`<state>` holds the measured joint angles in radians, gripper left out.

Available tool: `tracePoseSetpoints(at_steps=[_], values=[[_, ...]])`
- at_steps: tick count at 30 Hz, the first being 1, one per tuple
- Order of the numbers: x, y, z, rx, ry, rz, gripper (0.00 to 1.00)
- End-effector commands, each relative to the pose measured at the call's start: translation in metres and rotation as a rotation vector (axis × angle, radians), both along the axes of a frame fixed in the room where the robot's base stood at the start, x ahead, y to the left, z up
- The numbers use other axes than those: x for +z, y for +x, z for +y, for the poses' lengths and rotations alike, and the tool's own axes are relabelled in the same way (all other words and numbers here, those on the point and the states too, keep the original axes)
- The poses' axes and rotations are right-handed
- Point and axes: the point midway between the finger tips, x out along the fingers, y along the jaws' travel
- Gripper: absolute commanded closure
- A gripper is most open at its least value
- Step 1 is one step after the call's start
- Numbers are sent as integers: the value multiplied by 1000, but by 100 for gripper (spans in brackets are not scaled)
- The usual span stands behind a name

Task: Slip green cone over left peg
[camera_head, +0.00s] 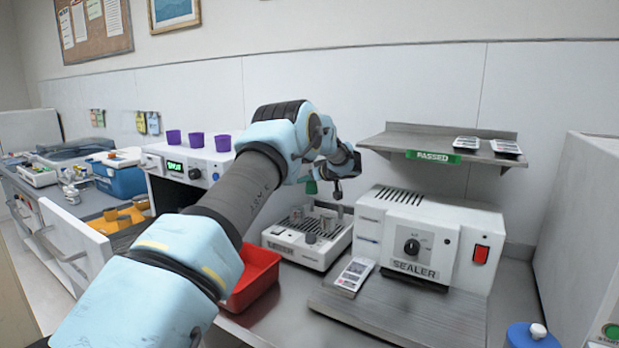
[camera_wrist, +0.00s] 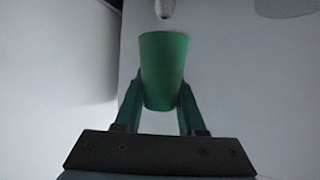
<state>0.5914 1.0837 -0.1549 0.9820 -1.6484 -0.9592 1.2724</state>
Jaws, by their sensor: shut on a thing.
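The green cone (camera_wrist: 165,70) is held between the two fingers of my gripper (camera_wrist: 160,108) in the wrist view, its wider end away from the gripper base. In the head view the green cone (camera_head: 311,187) shows small below my wrist, above a white peg device (camera_head: 292,252). The cone is apart from the pegs. My arm covers part of the view left of the device. A pale rounded tip (camera_wrist: 166,8) shows beyond the cone in the wrist view; I cannot tell what it is.
A red bin (camera_head: 255,278) stands left of the device, partly behind my arm. A white sealer (camera_head: 425,240) stands to the right, with a small packet (camera_head: 354,273) beside it. A shelf (camera_head: 440,140) hangs above. Purple cups (camera_head: 196,140) stand on a machine at left.

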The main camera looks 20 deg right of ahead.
Motion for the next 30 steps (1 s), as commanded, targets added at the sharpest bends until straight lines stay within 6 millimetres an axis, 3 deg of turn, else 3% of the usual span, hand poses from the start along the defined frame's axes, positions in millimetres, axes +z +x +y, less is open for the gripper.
tracePoseSetpoints(at_steps=[8, 22, 30], values=[[-8, 0, 0, 0, 0, 0, 100], [-52, 0, 0, 0, 0, -1, 100], [-58, 0, 0, 0, 0, -1, 100]])
